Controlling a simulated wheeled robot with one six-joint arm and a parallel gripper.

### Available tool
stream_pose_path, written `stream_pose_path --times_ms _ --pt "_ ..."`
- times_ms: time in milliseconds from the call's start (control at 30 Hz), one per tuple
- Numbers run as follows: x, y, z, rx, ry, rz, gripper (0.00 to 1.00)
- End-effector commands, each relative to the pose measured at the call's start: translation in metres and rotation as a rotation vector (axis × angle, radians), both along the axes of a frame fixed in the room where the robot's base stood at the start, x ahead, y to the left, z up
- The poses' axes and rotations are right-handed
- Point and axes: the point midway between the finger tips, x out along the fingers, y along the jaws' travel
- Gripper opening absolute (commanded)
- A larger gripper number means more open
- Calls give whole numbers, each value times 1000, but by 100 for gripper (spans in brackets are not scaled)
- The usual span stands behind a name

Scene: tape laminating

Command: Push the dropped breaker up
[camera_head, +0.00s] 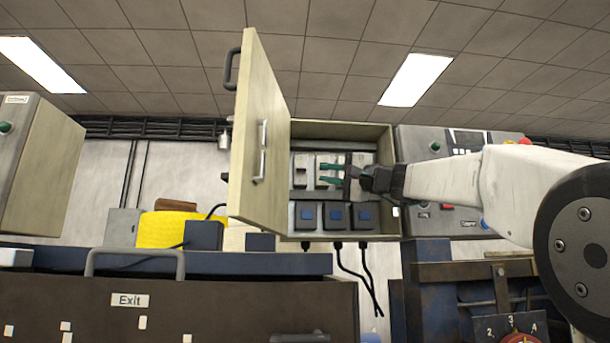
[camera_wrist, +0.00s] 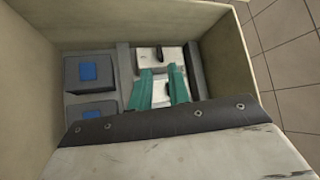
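An open breaker box (camera_head: 390,150) holds a row of pale breakers. One breaker (camera_head: 301,171) with a dark switch shows at the left of the row. A second breaker (camera_head: 324,172) is partly covered by my gripper (camera_head: 325,174). In the wrist view, my gripper (camera_wrist: 160,70) has its two green fingers apart, with a visible gap between them. A pale breaker (camera_wrist: 160,90) shows in that gap, and another breaker (camera_wrist: 150,61) lies beyond the fingertips. I cannot tell whether the fingers touch a breaker. Which breaker is dropped is not clear, and the row's right part is hidden.
The box door (camera_head: 262,130) stands open on the left. Below the breakers are dark blocks with blue squares (camera_head: 336,215), also in the wrist view (camera_wrist: 88,71). The box walls (camera_wrist: 225,50) enclose my gripper closely. A control panel (camera_head: 437,140) is right of the box.

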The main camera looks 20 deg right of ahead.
Motion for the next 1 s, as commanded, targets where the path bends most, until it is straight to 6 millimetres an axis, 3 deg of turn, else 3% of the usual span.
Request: stream_pose_path --times_ms 400,767,800,867,1000 --pt "48 36 17 -2 1 2 18" --pt "54 42 19 -2 2 2 18" --pt "54 42 19 -2 2 2 15" --pt "54 42 19 -2 2 2 0" --pt "54 42 19 -2 2 2 0"
